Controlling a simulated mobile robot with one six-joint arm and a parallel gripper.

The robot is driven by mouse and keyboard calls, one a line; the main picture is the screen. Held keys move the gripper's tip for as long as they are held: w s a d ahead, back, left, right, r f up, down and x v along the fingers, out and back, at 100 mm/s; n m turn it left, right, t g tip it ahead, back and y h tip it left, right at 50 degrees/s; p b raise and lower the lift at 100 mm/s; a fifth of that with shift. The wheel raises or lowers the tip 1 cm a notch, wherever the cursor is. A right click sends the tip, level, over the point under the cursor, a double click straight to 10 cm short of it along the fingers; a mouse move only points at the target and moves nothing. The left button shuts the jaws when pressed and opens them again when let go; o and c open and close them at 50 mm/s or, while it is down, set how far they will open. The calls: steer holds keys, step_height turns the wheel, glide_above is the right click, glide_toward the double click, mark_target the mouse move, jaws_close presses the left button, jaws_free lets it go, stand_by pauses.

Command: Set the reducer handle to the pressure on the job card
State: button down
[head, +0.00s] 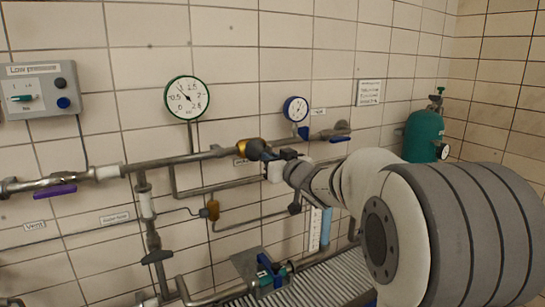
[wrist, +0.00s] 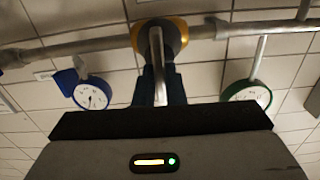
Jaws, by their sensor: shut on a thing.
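The reducer (head: 248,149), a dark and brass-yellow body, sits in the upper grey pipe near the picture's middle. In the wrist view its yellow-rimmed body (wrist: 176,38) is at the top centre. A grey metal bar, the handle (wrist: 157,62), sticks out from it between my blue fingers. My gripper (head: 270,156) is shut on this handle; it also shows in the wrist view (wrist: 159,82). A green-rimmed gauge (head: 187,97) hangs above the pipe to the left, its needle toward the upper left. A white sheet (head: 369,92), perhaps the job card, is on the wall; its text is too small to read.
A blue-rimmed gauge (head: 296,109) is above my gripper. A purple lever (head: 55,191) and a blue lever (head: 340,139) hang on the upper pipe. A "Low pressure" panel (head: 40,89) is at left, a green tank (head: 424,136) at right. Lower pipes run below my arm.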

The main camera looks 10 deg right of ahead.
steer(key=shift+w+d+m+p, duration=0.1)
steer(key=shift+m+p, duration=1.25)
steer(key=shift+m, duration=0.15)
steer(key=shift+d+m+p, duration=0.1)
steer(key=shift+m+p, duration=1.2)
steer(key=shift+m, duration=0.2)
steer(key=c, duration=1.5)
jaws_free()
steer(key=shift+f, duration=0.1)
steer(key=b+v, duration=0.1)
steer(key=v, duration=0.7)
steer(key=shift+b, duration=0.4)
